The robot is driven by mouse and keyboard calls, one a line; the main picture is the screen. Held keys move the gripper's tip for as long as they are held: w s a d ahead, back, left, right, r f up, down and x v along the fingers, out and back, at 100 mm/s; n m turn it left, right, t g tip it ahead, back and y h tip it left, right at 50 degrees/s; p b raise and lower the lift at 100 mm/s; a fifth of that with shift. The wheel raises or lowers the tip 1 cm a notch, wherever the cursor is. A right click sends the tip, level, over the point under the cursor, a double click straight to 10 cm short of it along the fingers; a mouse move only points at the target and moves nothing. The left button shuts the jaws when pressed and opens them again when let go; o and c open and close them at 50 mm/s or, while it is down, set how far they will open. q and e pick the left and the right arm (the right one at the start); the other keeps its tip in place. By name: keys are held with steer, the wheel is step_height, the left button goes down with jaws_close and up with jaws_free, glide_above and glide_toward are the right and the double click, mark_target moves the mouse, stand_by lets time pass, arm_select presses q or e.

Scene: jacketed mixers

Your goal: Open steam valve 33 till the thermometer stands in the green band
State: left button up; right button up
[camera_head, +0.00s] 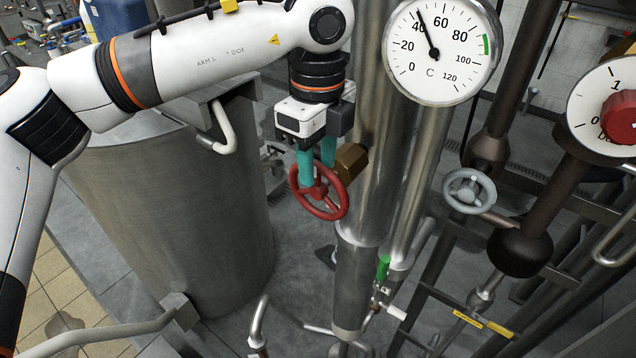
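The round white thermometer (441,50) hangs at the top centre; its needle stands a little past 40. Its green band (486,44) lies on the right of the dial, between about 80 and 100, clear of the needle. A red handwheel (336,205) sits below and left of it, beside a brass fitting on the steel pipe; no number shows on it. My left gripper (317,171) points down at this wheel. Its teal fingers are at the rim and hub with a gap between them; whether they clamp it is unclear. My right gripper is out of view.
A grey handwheel (469,191) is right of the steel pipe (366,180). A second dial (603,110) with a red knob is at the right edge. A large steel vessel (175,210) stands left. A green-handled small valve (383,268) and dark pipes crowd the lower right.

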mark_target(318, 193)
arm_select(q)
step_height(318, 193, down, 6)
steer(key=shift+r+p, duration=0.1)
steer(key=shift+p, duration=0.9)
steer(key=shift+f, duration=0.6)
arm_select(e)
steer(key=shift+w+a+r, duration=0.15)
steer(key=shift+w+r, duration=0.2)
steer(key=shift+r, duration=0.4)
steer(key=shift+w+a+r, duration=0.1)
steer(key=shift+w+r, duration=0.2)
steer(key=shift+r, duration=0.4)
